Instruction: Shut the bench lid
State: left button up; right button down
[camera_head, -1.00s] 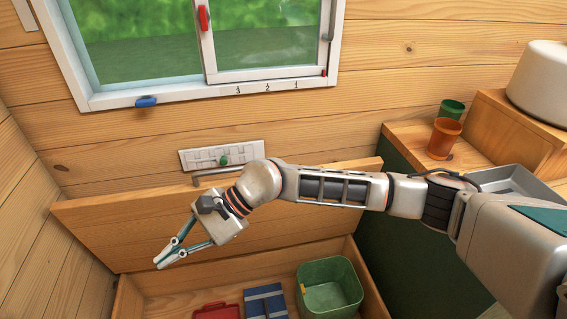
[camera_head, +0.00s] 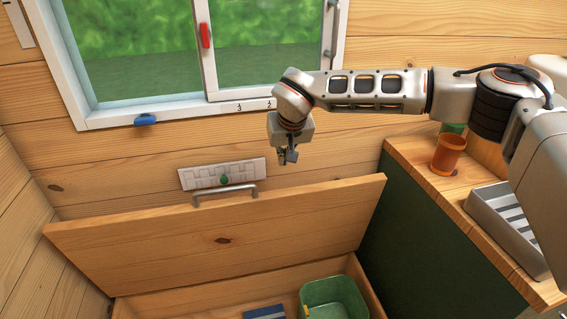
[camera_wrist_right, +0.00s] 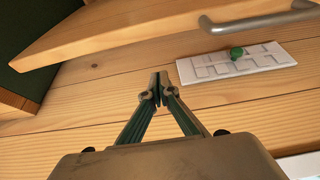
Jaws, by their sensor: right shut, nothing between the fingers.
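The wooden bench lid (camera_head: 215,235) stands open, tilted up near the back wall, with a metal bar handle (camera_head: 226,194) at its upper edge. The bench box below it is open, its right rim (camera_head: 368,290) in view. My right gripper (camera_head: 286,158) is shut and empty, above and to the right of the lid's handle, apart from the lid. In the right wrist view the closed fingertips (camera_wrist_right: 160,88) are in front of the plank wall, with the lid (camera_wrist_right: 110,35) and handle (camera_wrist_right: 262,20) beyond at the top. My left gripper is not in view.
A white slotted plate with a green knob (camera_head: 224,180) is on the wall behind the handle. A green bin (camera_head: 333,299) and a blue item (camera_head: 264,312) lie in the bench. At right, a counter holds an orange cup (camera_head: 448,154) and a grey tray (camera_head: 510,222). A window is above.

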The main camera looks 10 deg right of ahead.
jog(key=f, duration=0.7)
jog(key=shift+s+f, duration=0.25)
jog(key=shift+f, duration=0.1)
dwell(0.4)
